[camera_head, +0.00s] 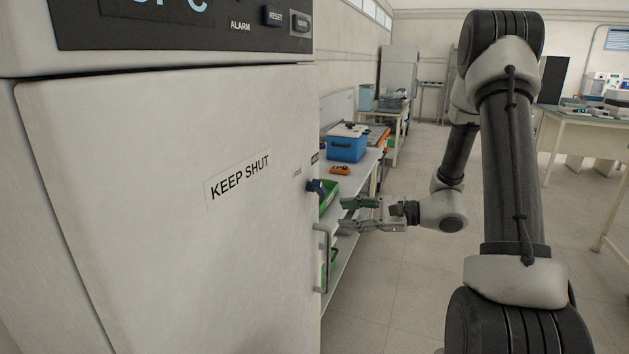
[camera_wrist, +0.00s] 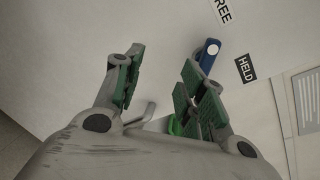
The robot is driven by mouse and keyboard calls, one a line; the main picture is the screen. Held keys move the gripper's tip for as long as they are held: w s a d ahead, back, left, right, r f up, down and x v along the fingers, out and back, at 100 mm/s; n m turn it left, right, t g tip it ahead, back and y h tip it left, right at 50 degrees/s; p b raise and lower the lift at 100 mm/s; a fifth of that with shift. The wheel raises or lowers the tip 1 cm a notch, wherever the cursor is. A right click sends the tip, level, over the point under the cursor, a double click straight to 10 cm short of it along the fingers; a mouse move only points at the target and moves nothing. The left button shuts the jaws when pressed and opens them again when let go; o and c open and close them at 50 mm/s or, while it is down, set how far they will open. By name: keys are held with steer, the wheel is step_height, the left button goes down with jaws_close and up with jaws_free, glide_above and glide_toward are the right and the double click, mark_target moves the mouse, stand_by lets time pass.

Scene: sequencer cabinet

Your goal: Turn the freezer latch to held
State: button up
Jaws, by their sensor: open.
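The freezer (camera_head: 140,190) stands at the left with its white door shut and a "KEEP SHUT" label on it. Its latch (camera_head: 317,187) is a small dark blue lever near the door's right edge. In the wrist view the blue latch (camera_wrist: 208,54) is just beyond the right finger's tip, beside the FREE label (camera_wrist: 222,9) and the dark HELD label (camera_wrist: 246,68). Which label it is set to I cannot tell. My gripper (camera_head: 343,213) is open and empty, right of and slightly below the latch; it also shows in the wrist view (camera_wrist: 162,67). The latch is not between the fingers.
A grey door handle (camera_head: 322,258) sticks out below the latch, close to my gripper. Behind, a bench (camera_head: 372,160) carries a blue box (camera_head: 347,148), an orange item (camera_head: 340,170) and a green bin (camera_head: 328,195). The floor (camera_head: 400,270) to the right is clear.

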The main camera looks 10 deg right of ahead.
mark_target(323, 188)
steer(key=w+a+r+t, duration=0.1)
steer(key=w+a, duration=0.1)
steer(key=w, duration=0.1)
steer(key=w+a+r+t, duration=0.1)
steer(key=w+a, duration=0.1)
steer(key=w, duration=0.1)
steer(key=w+a+r, duration=0.1)
steer(key=w+r, duration=0.1)
steer(key=w, duration=0.1)
steer(key=shift+a+r+t, duration=0.1)
steer(key=shift+a+t, duration=0.3)
steer(key=c, duration=0.8)
